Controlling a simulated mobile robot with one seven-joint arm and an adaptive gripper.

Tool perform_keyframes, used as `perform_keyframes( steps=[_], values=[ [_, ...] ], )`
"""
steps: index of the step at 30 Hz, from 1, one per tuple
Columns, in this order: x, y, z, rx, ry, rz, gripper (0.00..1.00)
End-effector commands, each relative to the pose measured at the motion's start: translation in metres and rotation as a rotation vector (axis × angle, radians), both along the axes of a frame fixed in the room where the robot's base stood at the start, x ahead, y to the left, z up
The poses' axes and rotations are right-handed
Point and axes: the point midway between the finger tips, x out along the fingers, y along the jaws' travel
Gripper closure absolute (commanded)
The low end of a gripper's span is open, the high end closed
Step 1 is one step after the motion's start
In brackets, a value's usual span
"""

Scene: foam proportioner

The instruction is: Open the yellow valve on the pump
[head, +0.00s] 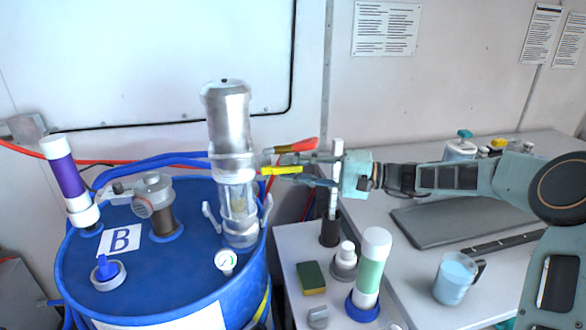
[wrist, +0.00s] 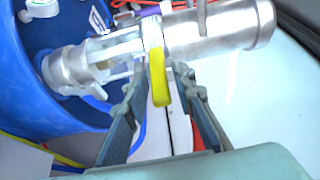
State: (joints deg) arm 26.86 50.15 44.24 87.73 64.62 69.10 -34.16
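The yellow valve handle (head: 281,170) sticks out from the right side of the silver pump (head: 229,120), which stands upright on a blue drum. In the wrist view the yellow handle (wrist: 159,80) points down the picture from a collar on the pump body (wrist: 215,30). My gripper (head: 288,168) reaches in from the right with its fingers level with the handle. In the wrist view my gripper (wrist: 158,82) is open, one finger on each side of the handle, with gaps visible. Part of the handle is hidden by the fingers in the head view.
The blue drum (head: 165,282) marked B carries a purple-banded tube (head: 68,178) and a pressure gauge (head: 226,261). A red handle (head: 300,144) lies just above my fingers. A green-and-white bottle (head: 371,266), sponge (head: 311,278) and jug (head: 454,278) stand on the counters below.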

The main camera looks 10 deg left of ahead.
Motion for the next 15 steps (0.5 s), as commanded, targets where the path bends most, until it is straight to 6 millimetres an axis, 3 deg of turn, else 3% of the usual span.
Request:
perform_keyframes(
  steps=[6, 15],
  values=[
    [0.0001, -0.0003, 0.0001, 0.0, 0.0, 0.0, 1.0],
    [0.0002, -0.0004, 0.0001, 0.0, 0.0, 0.0, 1.0]
  ],
)
